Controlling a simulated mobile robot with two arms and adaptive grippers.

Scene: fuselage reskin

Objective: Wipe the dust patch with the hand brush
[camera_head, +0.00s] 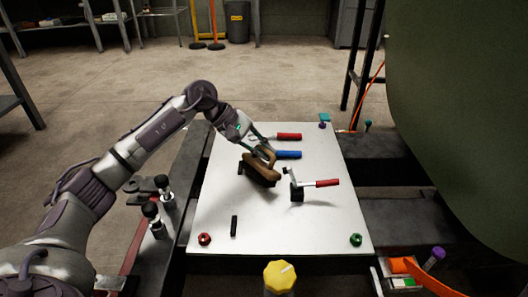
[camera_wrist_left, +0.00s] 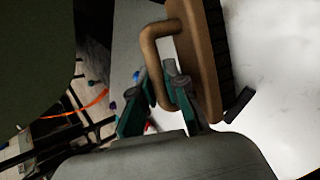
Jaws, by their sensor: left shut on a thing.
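The hand brush (camera_head: 261,172) has a brown wooden body, a looped handle and dark bristles. It is tilted over the middle of the pale metal panel (camera_head: 220,212). My left gripper (camera_head: 262,150) is shut on its handle. In the left wrist view the brush (camera_wrist_left: 207,60) is seen close, its loop handle between the teal-sided fingers of the left gripper (camera_wrist_left: 165,95). I cannot tell whether the bristles touch the panel. I cannot make out a distinct dust patch; part of the panel is hidden under the brush and arm. My right gripper is not in view.
Red-handled (camera_head: 327,183) and blue-handled (camera_head: 288,154) tools are on the panel, right of the brush. A black bar (camera_head: 234,226), a red knob (camera_head: 204,239) and a green knob (camera_head: 356,240) are near the front. A large dark green curved surface (camera_head: 460,110) stands at right.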

